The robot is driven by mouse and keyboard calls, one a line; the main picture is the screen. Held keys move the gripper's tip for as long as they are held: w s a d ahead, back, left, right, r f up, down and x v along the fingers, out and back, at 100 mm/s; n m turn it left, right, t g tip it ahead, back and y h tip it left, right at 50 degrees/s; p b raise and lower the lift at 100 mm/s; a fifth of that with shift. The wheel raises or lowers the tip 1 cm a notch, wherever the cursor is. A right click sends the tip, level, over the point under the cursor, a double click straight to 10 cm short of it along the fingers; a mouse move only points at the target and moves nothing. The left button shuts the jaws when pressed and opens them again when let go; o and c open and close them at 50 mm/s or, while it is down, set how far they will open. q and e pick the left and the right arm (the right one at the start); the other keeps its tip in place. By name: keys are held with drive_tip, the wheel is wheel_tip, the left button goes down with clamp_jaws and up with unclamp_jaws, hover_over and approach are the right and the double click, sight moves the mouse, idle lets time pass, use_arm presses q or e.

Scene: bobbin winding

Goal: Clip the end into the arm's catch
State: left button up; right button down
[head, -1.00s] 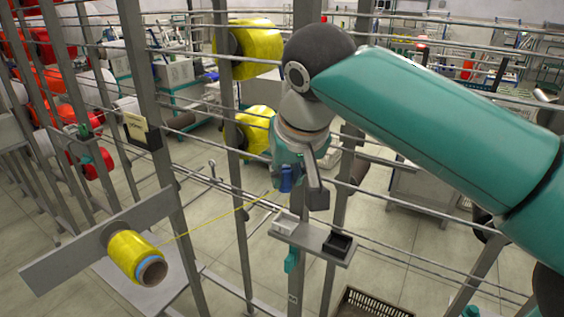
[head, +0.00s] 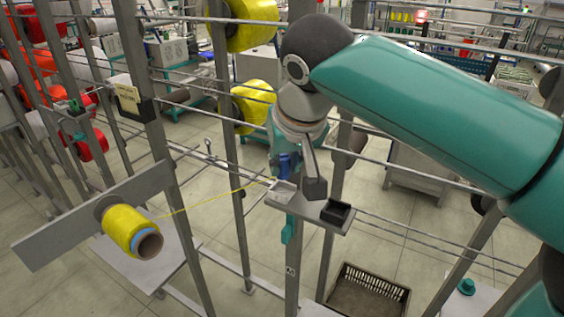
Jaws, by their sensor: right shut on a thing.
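A yellow yarn bobbin (head: 124,231) with a blue-ringed brown core sits on a flat grey arm (head: 60,234) at the lower left. A thin yellow yarn (head: 215,199) runs from it, up to the right, to my right gripper (head: 298,183). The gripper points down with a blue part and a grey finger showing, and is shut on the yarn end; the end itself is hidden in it. It appears just above or in front of a small grey shelf (head: 309,211). I cannot make out the arm's catch for sure. My left gripper is out of view.
The shelf carries a light tray (head: 282,193) and a black tray (head: 336,212). Grey posts and horizontal rods cross the area. Yellow bobbins (head: 254,105) hang behind, red ones at the left. A brown crate (head: 368,297) stands on the floor below.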

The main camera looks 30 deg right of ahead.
drive_tip(key=shift+f, duration=0.2)
idle(0.6)
drive_tip(key=shift+f+b, duration=1.65)
drive_tip(key=shift+f, duration=0.1)
drive_tip(key=c, duration=0.9)
unclamp_jaws()
drive_tip(key=shift+r, duration=0.1)
